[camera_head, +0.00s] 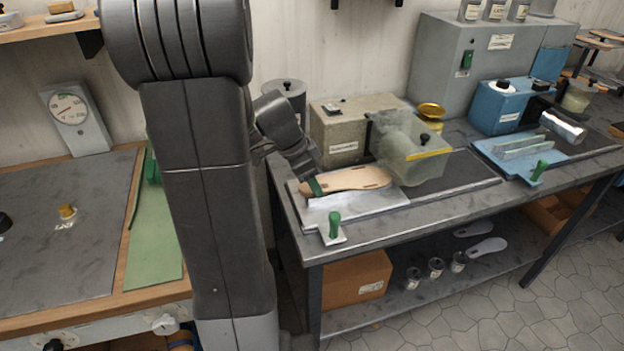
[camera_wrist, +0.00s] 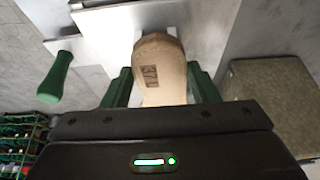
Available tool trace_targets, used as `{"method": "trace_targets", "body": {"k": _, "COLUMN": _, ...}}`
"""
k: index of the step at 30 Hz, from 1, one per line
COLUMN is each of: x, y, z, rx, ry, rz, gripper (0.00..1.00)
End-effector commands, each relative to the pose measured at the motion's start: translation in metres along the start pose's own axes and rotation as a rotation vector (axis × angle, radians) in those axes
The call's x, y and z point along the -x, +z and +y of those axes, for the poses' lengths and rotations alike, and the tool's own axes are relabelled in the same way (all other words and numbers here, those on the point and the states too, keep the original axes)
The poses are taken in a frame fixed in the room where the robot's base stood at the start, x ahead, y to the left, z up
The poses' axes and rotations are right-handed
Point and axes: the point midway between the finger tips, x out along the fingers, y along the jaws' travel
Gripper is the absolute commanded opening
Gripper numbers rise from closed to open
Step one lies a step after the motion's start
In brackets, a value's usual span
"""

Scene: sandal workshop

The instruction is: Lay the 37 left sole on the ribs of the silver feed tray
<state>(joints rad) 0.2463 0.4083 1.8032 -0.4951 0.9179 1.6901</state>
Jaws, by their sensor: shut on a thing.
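The tan sole (camera_head: 346,181) is held over the silver feed tray (camera_head: 375,204), its toe pointing right toward the clear guard. In the wrist view the sole (camera_wrist: 160,72) bears a dark mark that seems to read 37 with a letter. My gripper (camera_head: 316,187) is shut on the sole's near end, with green fingers on its two sides in the wrist view (camera_wrist: 162,88). The silver tray (camera_wrist: 108,38) lies under and beyond the sole there; its ribs are mostly hidden. I cannot tell whether the sole touches them.
The tray's green handle (camera_head: 334,224) stands at the front. A clear guard (camera_head: 412,150) and a beige machine box (camera_head: 345,132) stand behind and right. A blue tray (camera_head: 520,153) with pale ribs lies further right. A scale (camera_head: 75,118) stands left.

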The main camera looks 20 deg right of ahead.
Motion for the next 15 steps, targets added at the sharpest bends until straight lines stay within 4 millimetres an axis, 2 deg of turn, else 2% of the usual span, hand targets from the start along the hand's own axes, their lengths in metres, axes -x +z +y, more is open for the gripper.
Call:
{"method": "trace_targets", "body": {"k": 2, "x": -0.0012, "y": 0.0005, "z": -0.0002, "rx": 0.000, "ry": -0.001, "rz": 0.000, "gripper": 0.29}}
{"method": "trace_targets", "body": {"k": 3, "x": -0.0003, "y": 0.0001, "z": -0.0001, "rx": 0.000, "ry": -0.001, "rz": 0.000, "gripper": 0.61}}
{"method": "trace_targets", "body": {"k": 6, "x": -0.0003, "y": 0.0001, "z": -0.0001, "rx": 0.000, "ry": -0.001, "rz": 0.000, "gripper": 0.79}}
{"method": "trace_targets", "body": {"k": 15, "x": 0.0008, "y": 0.0002, "z": -0.0001, "rx": 0.000, "ry": -0.001, "rz": 0.000, "gripper": 0.79}}
